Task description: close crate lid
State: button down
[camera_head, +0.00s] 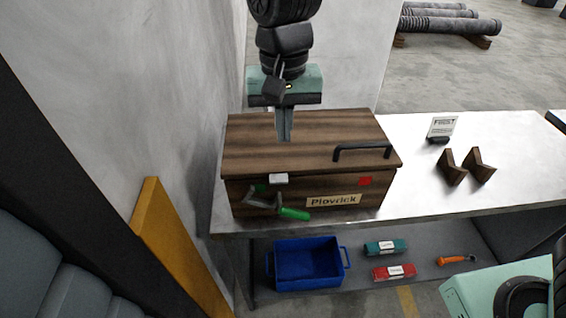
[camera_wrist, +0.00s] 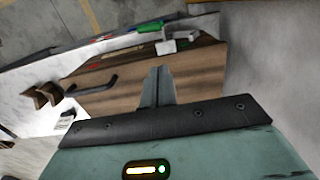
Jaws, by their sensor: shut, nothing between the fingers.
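A brown wooden crate (camera_head: 240,197) with a "Plovrick" label stands on the left end of the white table. Its lid (camera_head: 240,148) lies flat over the crate, and a black bar handle (camera_head: 362,152) is on its right part. In the wrist view the lid (camera_wrist: 200,75) and handle (camera_wrist: 92,86) also show. My gripper (camera_head: 284,138) is shut and empty, fingers pointing down at the lid's top near its middle. The fingertips (camera_wrist: 158,72) look close to or on the lid; I cannot tell if they touch. A latch with a green grip (camera_head: 293,214) is on the crate's front.
The white table (camera_head: 440,185) is mostly clear right of the crate, with two brown V-shaped blocks (camera_head: 466,166) and a small sign (camera_head: 442,128). A wall stands left and behind. A blue bin (camera_head: 308,264), teal and red items, and an orange tool lie on the lower shelf.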

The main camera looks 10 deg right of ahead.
aim_at(284, 181)
jog(key=f+p, duration=0.1)
jog(key=f, duration=0.4)
jog(key=f+p, duration=0.1)
jog(key=f, duration=0.4)
jog(key=shift+s+f, duration=0.2)
jog(key=shift+f, duration=0.15)
